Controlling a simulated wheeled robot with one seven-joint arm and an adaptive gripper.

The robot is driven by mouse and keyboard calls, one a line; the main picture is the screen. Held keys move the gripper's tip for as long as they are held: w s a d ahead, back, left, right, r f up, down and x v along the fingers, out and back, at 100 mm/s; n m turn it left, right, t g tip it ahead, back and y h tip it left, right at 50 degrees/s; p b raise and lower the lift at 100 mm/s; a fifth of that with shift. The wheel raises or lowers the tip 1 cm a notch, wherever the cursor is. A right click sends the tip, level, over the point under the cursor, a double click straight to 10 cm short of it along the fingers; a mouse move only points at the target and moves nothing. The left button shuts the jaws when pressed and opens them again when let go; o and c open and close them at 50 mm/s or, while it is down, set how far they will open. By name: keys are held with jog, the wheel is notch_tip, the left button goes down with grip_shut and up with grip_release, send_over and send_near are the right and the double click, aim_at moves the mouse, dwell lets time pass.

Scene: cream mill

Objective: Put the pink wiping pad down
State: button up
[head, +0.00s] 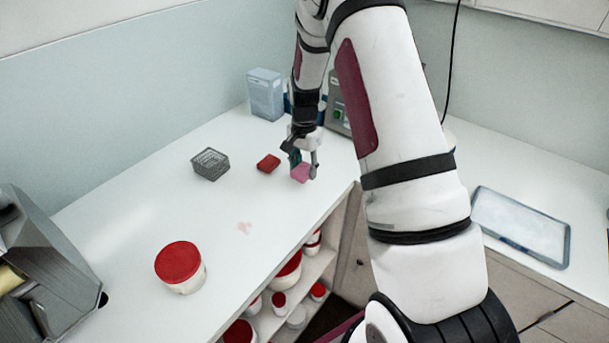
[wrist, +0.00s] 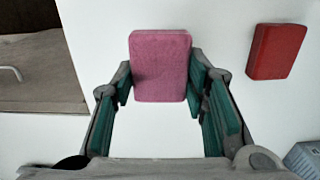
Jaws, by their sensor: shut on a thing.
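The pink wiping pad (head: 301,173) is between the fingers of my gripper (head: 301,166), over the white counter near its front edge. In the wrist view the pink pad (wrist: 160,66) is a rounded block, gripped on its left and right sides by the green-padded fingers of my gripper (wrist: 160,85). The gripper is shut on it. Whether the pad touches the counter or hangs just above it, I cannot tell. A faint pinkish smear (head: 244,227) marks the counter nearer the head camera.
A red pad (head: 268,163) lies just left of the pink one; it also shows in the wrist view (wrist: 275,51). A grey wire basket (head: 210,164), a pale blue box (head: 265,94) and a red-lidded tub (head: 180,266) stand on the counter. The counter's middle (head: 150,205) is clear.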

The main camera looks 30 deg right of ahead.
aim_at(304, 175)
jog(key=shift+w+f+p, duration=0.15)
jog(key=shift+f+p, duration=0.35)
jog(key=shift+f, duration=1.25)
jog(key=shift+f, duration=0.1)
jog(key=o, duration=1.2)
jog(key=shift+f, duration=0.1)
